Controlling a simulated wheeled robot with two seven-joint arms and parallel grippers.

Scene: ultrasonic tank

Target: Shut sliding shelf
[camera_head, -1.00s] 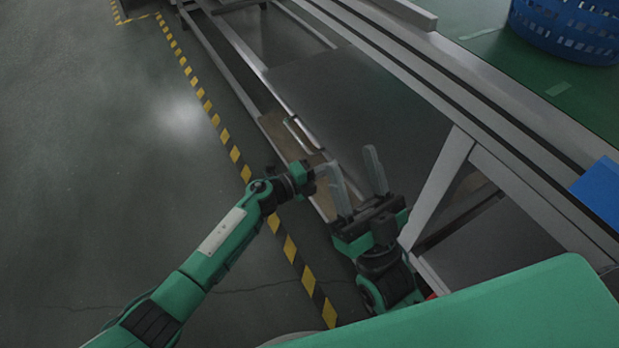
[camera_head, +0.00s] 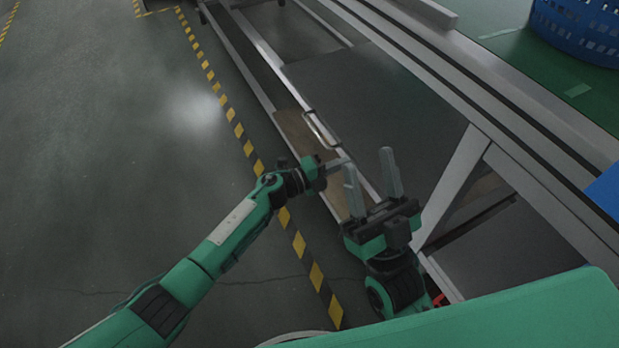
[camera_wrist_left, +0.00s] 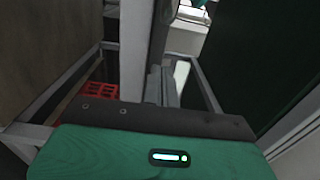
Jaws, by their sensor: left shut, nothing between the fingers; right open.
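The sliding shelf (camera_head: 293,130) shows in the head view as a strip of brown board low at the bench's side, between a grey rail and the grey surface. A thin light handle-like bar (camera_head: 319,128) lies along it. How far the shelf is out I cannot tell. My left gripper (camera_head: 343,163) is shut and empty, above the near part of the board, just below the bar in the picture; contact cannot be told. Its fingers also show in the left wrist view (camera_wrist_left: 162,85), beside a grey upright. My right gripper (camera_head: 372,168) is open and empty, just right of the left one.
A long metal frame (camera_head: 480,85) runs up the right, with a diagonal grey strut (camera_head: 452,185) near my right gripper. A blue basket (camera_head: 580,30) stands at the top right. A red crate (camera_wrist_left: 95,98) shows in the left wrist view. The floor at left is clear.

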